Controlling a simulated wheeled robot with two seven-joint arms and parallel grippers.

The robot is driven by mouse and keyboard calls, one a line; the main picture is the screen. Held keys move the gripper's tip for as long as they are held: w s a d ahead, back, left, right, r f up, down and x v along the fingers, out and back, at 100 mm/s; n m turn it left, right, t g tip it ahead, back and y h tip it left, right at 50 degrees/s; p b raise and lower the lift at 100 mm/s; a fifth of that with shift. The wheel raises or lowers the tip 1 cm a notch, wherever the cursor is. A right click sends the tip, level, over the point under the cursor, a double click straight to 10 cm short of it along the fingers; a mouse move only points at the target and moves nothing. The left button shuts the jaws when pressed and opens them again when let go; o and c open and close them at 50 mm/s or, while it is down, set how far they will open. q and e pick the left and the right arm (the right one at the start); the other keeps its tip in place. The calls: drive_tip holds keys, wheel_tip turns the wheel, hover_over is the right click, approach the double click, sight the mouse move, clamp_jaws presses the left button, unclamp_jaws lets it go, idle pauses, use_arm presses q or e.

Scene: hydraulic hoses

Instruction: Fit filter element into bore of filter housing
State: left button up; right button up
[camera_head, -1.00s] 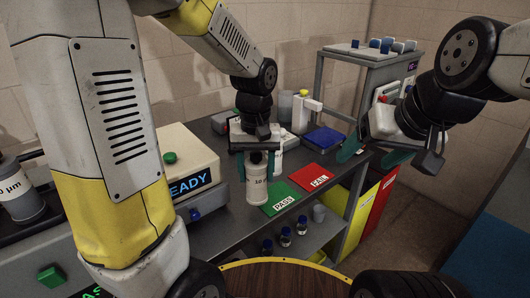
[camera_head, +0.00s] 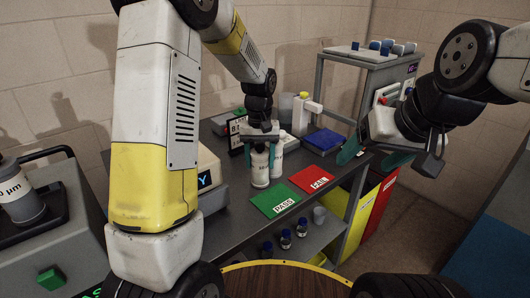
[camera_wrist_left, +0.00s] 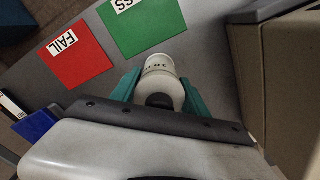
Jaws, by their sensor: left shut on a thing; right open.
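A white cylinder with dark print (camera_head: 260,171), which looks like the filter element, is between the teal fingers of my left gripper (camera_head: 263,158). The gripper is shut on it from above, and the cylinder is upright. In the left wrist view the cylinder (camera_wrist_left: 162,70) sits between both fingers. Whether its base touches the bench is unclear. A second white cylinder (camera_head: 277,160) stands just behind it, partly hidden. My right gripper (camera_head: 376,157) is open and empty at the right, beyond the bench edge. I cannot make out the filter housing's bore for certain.
A green PASS mat (camera_head: 275,199) and a red FAIL mat (camera_head: 312,179) lie to the right. A blue-topped scale (camera_head: 323,140) and a white bottle (camera_head: 301,112) stand behind. A grey labelled cylinder (camera_head: 22,198) stands on a machine at far left. A beige display box (camera_head: 208,180) is partly hidden.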

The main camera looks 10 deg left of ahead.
use_arm(q)
drive_tip(key=o, duration=1.5)
drive_tip(key=shift+f, duration=0.1)
